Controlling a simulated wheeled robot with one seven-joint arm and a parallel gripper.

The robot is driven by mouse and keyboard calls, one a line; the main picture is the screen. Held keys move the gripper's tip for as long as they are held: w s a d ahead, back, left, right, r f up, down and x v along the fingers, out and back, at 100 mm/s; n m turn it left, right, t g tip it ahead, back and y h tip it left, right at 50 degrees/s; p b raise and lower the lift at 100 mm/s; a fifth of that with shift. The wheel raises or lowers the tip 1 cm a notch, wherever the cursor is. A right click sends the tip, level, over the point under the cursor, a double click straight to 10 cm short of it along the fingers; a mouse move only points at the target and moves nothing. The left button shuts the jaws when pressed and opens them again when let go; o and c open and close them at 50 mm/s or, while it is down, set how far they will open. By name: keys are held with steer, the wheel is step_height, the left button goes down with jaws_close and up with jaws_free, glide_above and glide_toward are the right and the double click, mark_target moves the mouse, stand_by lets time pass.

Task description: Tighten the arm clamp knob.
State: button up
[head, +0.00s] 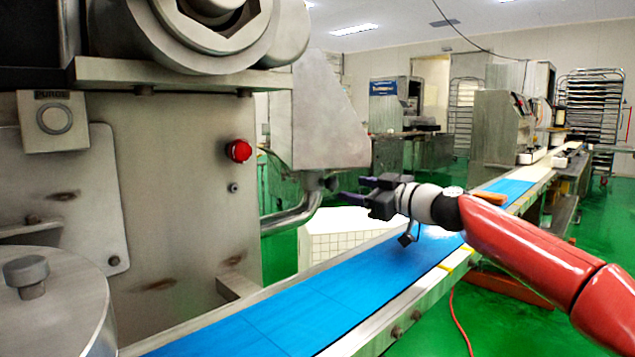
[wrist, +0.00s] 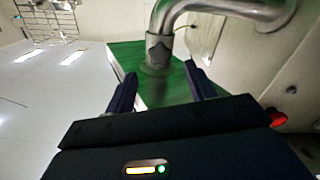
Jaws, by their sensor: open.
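My gripper (head: 354,190) is at the end of the red arm, above the blue belt, with its fingers pointing left toward the bent metal pipe (head: 296,214) on the machine. Its fingers are apart and empty. In the wrist view my gripper (wrist: 160,74) has a dark, lobed knob (wrist: 159,47) ahead of it, roughly in line with the gap between the fingers. This knob sits on the end of the bent pipe, and it looks like the clamp knob. The fingers do not appear to touch it.
A red button (head: 238,151) is on the machine's side wall. A grey knob (head: 26,270) tops a round lid at the lower left. The blue belt (head: 305,306) runs below my gripper, with a white gridded box (head: 340,240) behind it.

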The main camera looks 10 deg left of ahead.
mark_target(334, 183)
steer(key=p+x, duration=0.3)
steer(key=x, duration=0.4)
steer(key=shift+w+a+r, duration=0.1)
steer(key=shift+a+r, duration=0.05)
steer(key=shift+a, duration=0.05)
steer(key=shift+w+a, duration=0.35)
steer(key=shift+a, duration=0.05)
steer(key=c, duration=1)
